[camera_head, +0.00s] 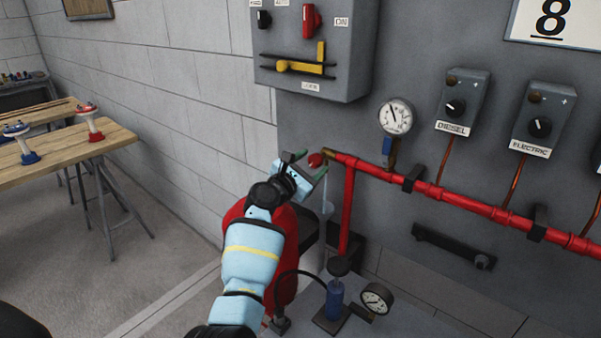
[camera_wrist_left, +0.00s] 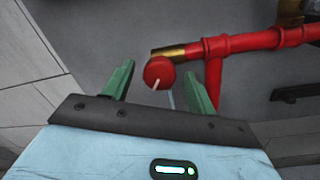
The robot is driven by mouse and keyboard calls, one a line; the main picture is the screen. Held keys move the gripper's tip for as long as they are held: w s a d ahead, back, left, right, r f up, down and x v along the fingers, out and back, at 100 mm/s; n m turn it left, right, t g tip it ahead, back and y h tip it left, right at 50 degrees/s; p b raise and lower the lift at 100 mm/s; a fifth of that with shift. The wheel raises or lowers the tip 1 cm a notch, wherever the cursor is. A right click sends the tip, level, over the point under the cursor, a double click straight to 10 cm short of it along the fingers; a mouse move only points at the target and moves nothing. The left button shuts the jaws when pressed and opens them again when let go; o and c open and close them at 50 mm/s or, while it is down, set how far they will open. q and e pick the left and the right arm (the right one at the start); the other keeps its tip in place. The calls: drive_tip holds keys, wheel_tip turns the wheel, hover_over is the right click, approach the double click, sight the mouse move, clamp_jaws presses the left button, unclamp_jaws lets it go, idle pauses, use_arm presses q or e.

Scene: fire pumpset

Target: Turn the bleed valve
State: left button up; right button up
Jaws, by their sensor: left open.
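The bleed valve shows as a round red knob (camera_head: 316,160) at the left end of the red pipe, beside a brass fitting. In the left wrist view the red knob (camera_wrist_left: 159,73) has a pale line on its face and sits between the green fingertips, a little beyond them. My left gripper (camera_head: 308,165) is open, its fingers pointing at the knob with gaps on both sides. It also shows in the left wrist view (camera_wrist_left: 160,85). A thin pale stream or rod hangs below the knob. My right gripper is not in view.
The red pipe (camera_head: 455,200) runs right along the grey panel, with a gauge (camera_head: 396,117) above it. A grey switch box (camera_head: 318,45) hangs above. A red tank (camera_head: 290,265) and a small blue pump (camera_head: 334,300) stand below. A wooden table (camera_head: 60,155) is at left.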

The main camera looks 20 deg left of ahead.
use_arm(q)
drive_tip(key=v, duration=0.6)
idle(0.6)
